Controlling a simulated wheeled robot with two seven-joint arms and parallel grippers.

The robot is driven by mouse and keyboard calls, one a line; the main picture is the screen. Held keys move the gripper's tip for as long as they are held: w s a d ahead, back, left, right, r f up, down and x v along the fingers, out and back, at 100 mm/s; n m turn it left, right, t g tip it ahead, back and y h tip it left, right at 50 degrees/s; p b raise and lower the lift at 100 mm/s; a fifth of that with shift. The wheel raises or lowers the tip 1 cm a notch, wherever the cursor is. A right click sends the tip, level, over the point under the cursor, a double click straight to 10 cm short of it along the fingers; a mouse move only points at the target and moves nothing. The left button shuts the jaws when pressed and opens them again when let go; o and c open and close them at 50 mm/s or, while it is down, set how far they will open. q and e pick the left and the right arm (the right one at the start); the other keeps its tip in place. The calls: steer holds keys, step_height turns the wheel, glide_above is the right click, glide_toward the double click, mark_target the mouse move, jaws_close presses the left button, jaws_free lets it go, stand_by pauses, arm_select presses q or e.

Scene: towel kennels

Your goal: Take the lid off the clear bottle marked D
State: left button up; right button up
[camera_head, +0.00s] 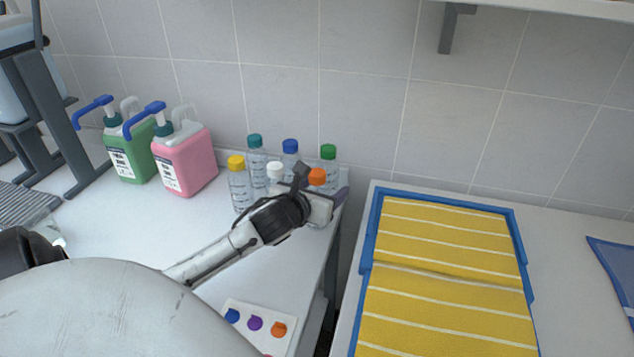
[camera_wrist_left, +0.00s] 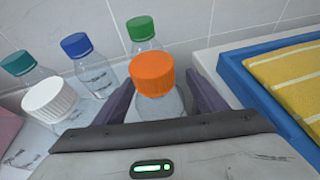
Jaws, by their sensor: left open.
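Several clear bottles with coloured lids stand at the back right of the white counter. Their lids are yellow (camera_head: 236,162), teal (camera_head: 255,140), blue (camera_head: 290,146), green (camera_head: 328,151), white (camera_head: 275,170) and orange (camera_head: 317,176). I cannot read which bottle is marked D. My left gripper (camera_head: 322,186) is open at the orange-lidded bottle. In the left wrist view its dark fingers stand on either side of that bottle (camera_wrist_left: 160,106), below the orange lid (camera_wrist_left: 152,72). I cannot tell whether they touch it. My right gripper is not in view.
Pink (camera_head: 185,165) and green (camera_head: 132,158) pump jugs stand to the left. A card with coloured dots (camera_head: 255,322) lies near the counter's front. A blue tray (camera_head: 370,235) with a yellow striped towel (camera_head: 445,300) is to the right, across a gap. A tiled wall rises behind.

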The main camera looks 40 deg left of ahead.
arm_select(q)
steer(key=c, duration=1.1)
step_height(320, 180, up, 10)
steer(key=shift+r+p, duration=0.1)
steer(key=shift+p, duration=0.75)
steer(key=o, duration=0.4)
steer(key=c, duration=0.9)
steer(key=shift+o, duration=0.2)
steer(key=s+d+r+m+h, duration=0.2)
steer(key=d+r, duration=0.4)
steer(key=d, duration=0.6)
steer(key=s+d+r+m+h, duration=0.2)
steer(key=d+r, duration=0.4)
steer(key=d, duration=0.5)
steer(key=shift+s+d+r+t+h, duration=0.3)
steer(key=shift+s+d+t, duration=0.1)
